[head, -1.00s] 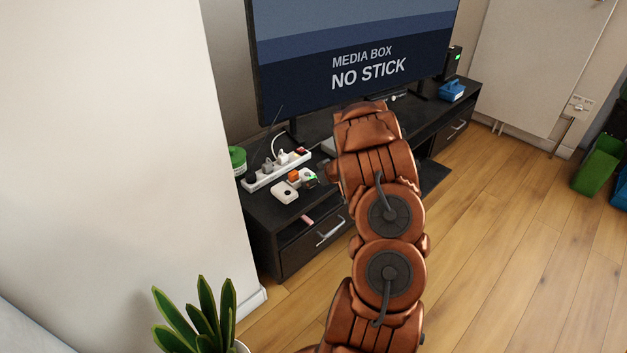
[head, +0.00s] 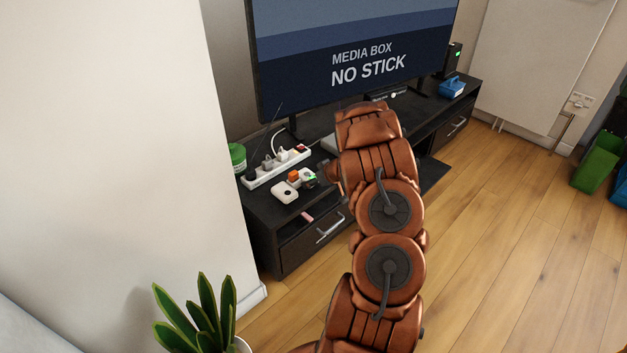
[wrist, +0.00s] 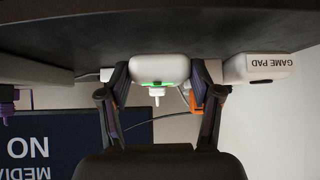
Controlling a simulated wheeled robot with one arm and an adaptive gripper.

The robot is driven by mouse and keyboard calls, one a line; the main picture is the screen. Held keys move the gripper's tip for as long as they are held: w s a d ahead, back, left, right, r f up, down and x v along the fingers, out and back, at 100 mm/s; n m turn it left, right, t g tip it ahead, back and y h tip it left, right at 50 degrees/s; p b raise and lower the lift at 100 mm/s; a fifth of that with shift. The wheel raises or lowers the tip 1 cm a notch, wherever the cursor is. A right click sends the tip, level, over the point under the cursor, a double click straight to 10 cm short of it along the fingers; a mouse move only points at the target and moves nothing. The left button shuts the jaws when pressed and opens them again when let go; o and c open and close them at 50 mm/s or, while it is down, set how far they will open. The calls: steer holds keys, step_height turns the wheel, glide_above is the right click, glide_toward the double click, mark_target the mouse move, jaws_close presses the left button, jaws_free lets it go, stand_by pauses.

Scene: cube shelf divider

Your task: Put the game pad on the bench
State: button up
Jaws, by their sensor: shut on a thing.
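A white box labelled GAME PAD (wrist: 262,68) sits on the dark bench top, at the right of the upside-down wrist view. A white box (head: 285,192), its label not readable, is on the bench in the head view. My gripper (wrist: 158,78) is shut on a rounded white device with a green light (wrist: 158,67), at the bench top beside the labelled box. My fingers are mostly hidden behind my arm there. The bench (head: 270,228) is a low dark TV stand.
A white power strip (head: 278,168) with plugs lies behind the small devices. An orange block (head: 293,176) is close by and shows beside one finger. The TV (head: 360,50) stands above the bench. A blue basket (head: 452,87) is at its far end. A plant (head: 205,318) is in front.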

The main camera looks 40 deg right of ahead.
steer(key=shift+f, duration=1)
stand_by(0.5)
steer(key=o, duration=0.9)
steer(key=o, duration=0.6)
steer(key=shift+p+v, duration=2)
steer(key=shift+v, duration=1.5)
steer(key=shift+r, duration=0.1)
